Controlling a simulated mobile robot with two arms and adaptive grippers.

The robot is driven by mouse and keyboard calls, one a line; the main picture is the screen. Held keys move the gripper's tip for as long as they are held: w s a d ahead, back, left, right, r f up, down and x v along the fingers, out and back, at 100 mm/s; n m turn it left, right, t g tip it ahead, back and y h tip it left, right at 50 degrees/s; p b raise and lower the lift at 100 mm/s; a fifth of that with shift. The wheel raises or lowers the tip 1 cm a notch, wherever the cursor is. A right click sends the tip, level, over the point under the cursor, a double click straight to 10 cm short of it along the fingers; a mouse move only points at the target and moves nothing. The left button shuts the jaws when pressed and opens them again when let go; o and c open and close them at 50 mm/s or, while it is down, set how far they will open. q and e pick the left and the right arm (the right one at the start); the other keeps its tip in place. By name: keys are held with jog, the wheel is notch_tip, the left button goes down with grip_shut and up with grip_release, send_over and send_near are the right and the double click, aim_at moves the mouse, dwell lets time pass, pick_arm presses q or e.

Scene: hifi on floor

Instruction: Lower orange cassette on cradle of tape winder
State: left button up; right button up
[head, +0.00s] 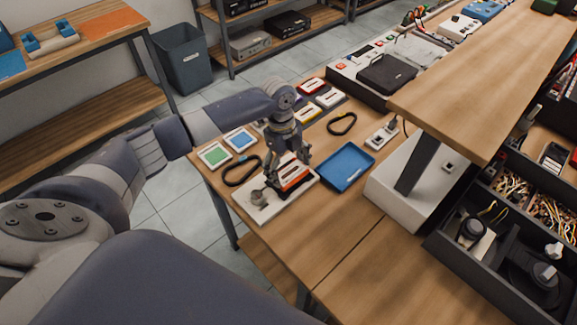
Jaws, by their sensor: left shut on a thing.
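The orange cassette (294,175) has a white label and is held by my left gripper (289,168), whose fingers come down from above it. The cassette is over the tape winder (256,206), a pale flat base with a dark cradle and a grey knob at its left end. The cradle is mostly hidden by the cassette and my gripper. I cannot tell whether the cassette touches the cradle or is just above it. My right gripper is not in view.
A blue tray (345,166) lies right of the winder. Green (214,154) and blue (240,139) cassettes lie behind left, with a black belt (242,170) nearby. More cassettes lie farther back. A white box (405,185) and raised shelf (490,75) stand at right. The front tabletop is clear.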

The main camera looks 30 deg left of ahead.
pick_arm(q)
jog(key=shift+f, duration=0.25)
dwell(0.6)
jog(key=shift+f, duration=0.75)
dwell(1.1)
jog(key=o, duration=1)
jog(key=shift+r, duration=0.1)
jog(key=r+p, duration=0.2)
jog(key=r, duration=0.4)
jog(key=a+r+p, duration=0.1)
jog(key=r+p, duration=0.1)
jog(key=r, duration=0.3)
jog(key=r+p, duration=0.3)
jog(key=r, duration=0.3)
jog(key=shift+w+a+r, duration=0.3)
jog(key=shift+a+r, duration=0.05)
